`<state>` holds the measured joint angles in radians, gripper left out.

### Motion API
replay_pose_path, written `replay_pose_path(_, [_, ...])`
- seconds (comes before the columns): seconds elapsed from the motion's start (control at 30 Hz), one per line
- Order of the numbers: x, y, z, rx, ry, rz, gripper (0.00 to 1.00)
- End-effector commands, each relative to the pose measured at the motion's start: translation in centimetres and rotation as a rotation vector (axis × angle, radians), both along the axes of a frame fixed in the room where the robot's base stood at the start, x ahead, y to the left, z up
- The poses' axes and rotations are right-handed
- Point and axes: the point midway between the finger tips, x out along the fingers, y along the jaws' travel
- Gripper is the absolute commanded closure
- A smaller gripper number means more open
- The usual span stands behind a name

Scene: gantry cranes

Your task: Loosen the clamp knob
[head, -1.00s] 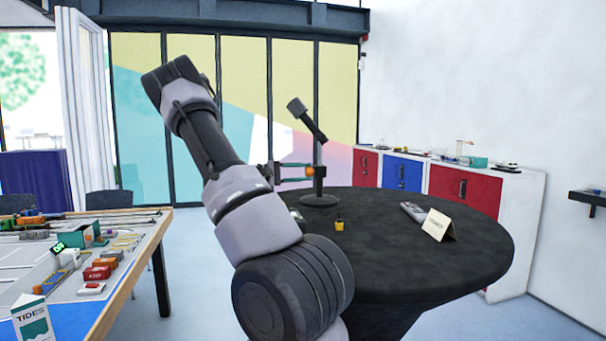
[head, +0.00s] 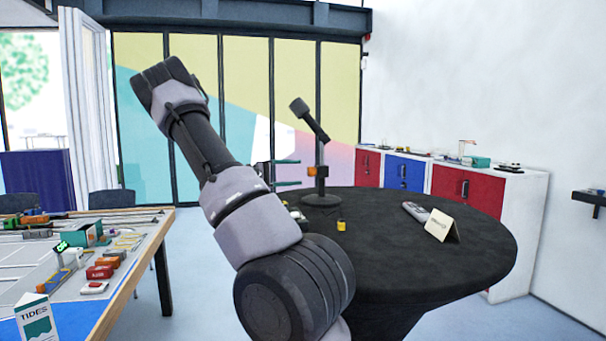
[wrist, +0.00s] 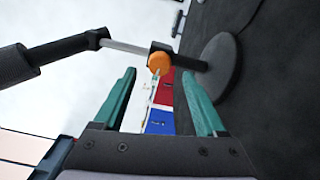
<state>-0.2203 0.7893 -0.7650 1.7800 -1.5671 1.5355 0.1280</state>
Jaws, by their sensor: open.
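The orange clamp knob (head: 310,171) sits on the dark upright post (head: 320,183) of a stand on the round black table. In the wrist view the knob (wrist: 159,62) shows beyond my fingertips, in line with the gap between them. My gripper (head: 287,174) has two green fingers and is open and empty just left of the knob. It also shows in the wrist view (wrist: 160,85). The fingers look apart from the knob. A tilted arm with a dark head (head: 299,107) rises from the clamp. The stand's round base (wrist: 218,66) is at right in the wrist view.
The round black table (head: 440,270) also bears a small yellow-and-black item (head: 341,225), a grey remote-like device (head: 415,211) and a folded card (head: 441,225). A table with model pieces (head: 100,272) is at left. Red and blue cabinets (head: 404,172) stand behind.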

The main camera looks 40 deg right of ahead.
Motion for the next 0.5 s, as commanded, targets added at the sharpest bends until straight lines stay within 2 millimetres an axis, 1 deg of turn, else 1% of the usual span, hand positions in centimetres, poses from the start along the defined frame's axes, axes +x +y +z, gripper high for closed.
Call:
replay_pose_path(0.03, [0.7, 1.1, 0.0, -0.001, -0.001, 0.004, 0.27])
replay_pose_path(0.2, [2.2, 3.9, 0.0, 0.0, -0.001, 0.003, 0.27])
replay_pose_path(0.33, [2.9, 5.2, 0.0, -0.001, 0.0, 0.001, 0.27])
replay_pose_path(0.5, [3.2, 5.9, 0.0, 0.0, 0.0, 0.0, 0.27])
